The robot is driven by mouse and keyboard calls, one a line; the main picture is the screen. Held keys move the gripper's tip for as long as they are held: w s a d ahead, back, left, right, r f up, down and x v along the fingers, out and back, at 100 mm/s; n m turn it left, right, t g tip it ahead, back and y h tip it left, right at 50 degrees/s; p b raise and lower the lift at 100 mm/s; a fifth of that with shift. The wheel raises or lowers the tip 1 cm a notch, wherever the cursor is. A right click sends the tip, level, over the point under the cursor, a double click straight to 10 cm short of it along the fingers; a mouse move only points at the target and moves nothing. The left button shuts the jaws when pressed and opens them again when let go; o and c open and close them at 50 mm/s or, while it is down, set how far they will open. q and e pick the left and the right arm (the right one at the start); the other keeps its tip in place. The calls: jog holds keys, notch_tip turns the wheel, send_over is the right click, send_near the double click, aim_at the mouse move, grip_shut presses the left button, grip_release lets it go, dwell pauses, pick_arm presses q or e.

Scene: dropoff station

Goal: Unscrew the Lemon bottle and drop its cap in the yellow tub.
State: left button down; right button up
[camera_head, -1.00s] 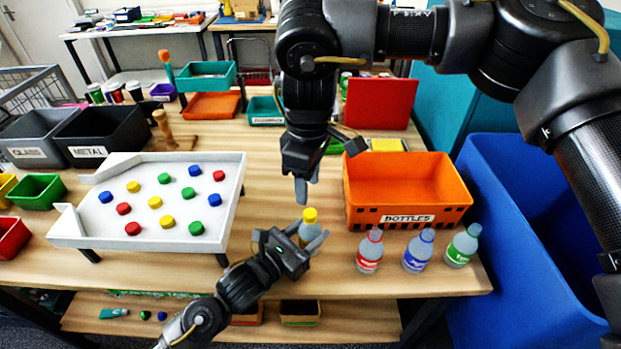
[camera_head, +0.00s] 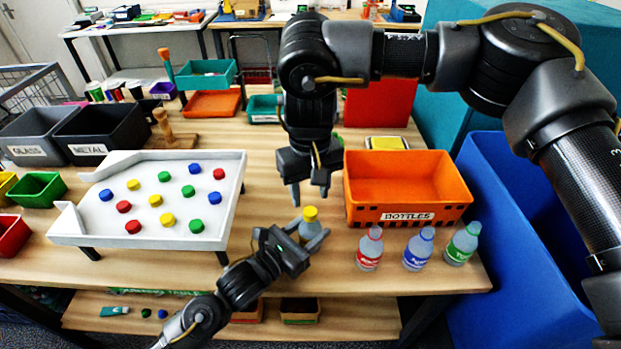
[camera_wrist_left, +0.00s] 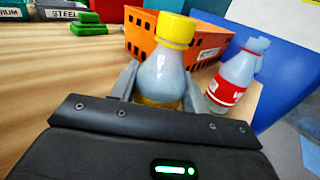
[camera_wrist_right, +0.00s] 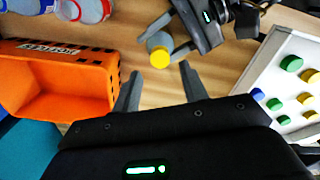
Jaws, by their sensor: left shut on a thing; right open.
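In the right wrist view the cap (camera_wrist_right: 159,58) lies beyond the open fingertips. A yellow tub (camera_head: 7,184) is at the far left edge, partly cut off.
An orange crate (camera_head: 408,214) labelled BOTTLES stands right of the bottle, with red-, blue- and green-labelled capless-looking bottles (camera_head: 418,250) before it. Green (camera_head: 37,190) and red (camera_head: 10,237) tubs sit near the yellow one.

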aim_at(310, 211)
jog(key=shift+f, duration=2.35)
grip_shut()
